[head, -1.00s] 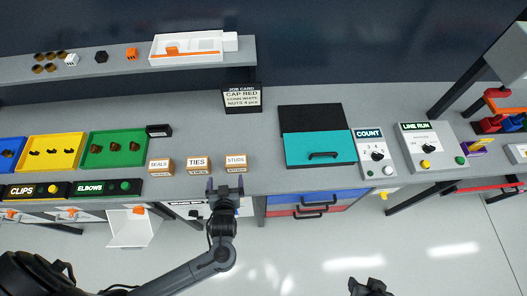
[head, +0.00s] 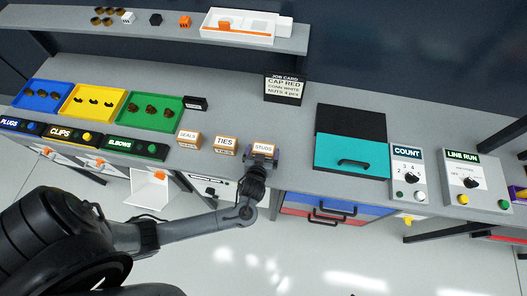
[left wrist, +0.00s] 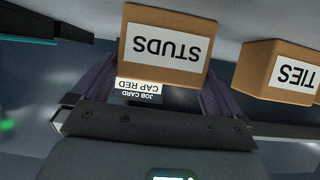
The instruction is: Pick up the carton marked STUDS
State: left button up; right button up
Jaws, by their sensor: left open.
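The carton marked STUDS (head: 263,149) is a small brown box with a white label, standing at the front edge of the bench, right of the TIES carton (head: 225,145). My left gripper (head: 262,158) is open at the STUDS carton, with a finger at either side of it. In the left wrist view, the STUDS carton (left wrist: 165,48) appears upside down between the spread purple fingers of my left gripper (left wrist: 157,78). I cannot tell whether either finger touches it. The TIES carton (left wrist: 282,72) is just outside the right-hand finger there. My right gripper is not seen.
The SEALS carton (head: 188,138) stands left of TIES. A job card (head: 285,88) stands behind, and a teal-fronted case (head: 350,157) is to the right. Blue, yellow and green trays (head: 150,112) lie left. The bench between STUDS and the job card is clear.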

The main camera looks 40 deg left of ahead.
aim_at(264, 146)
pick_arm(q)
jog(key=x, duration=0.4)
jog(key=c, duration=0.8)
jog(key=shift+r, duration=0.1)
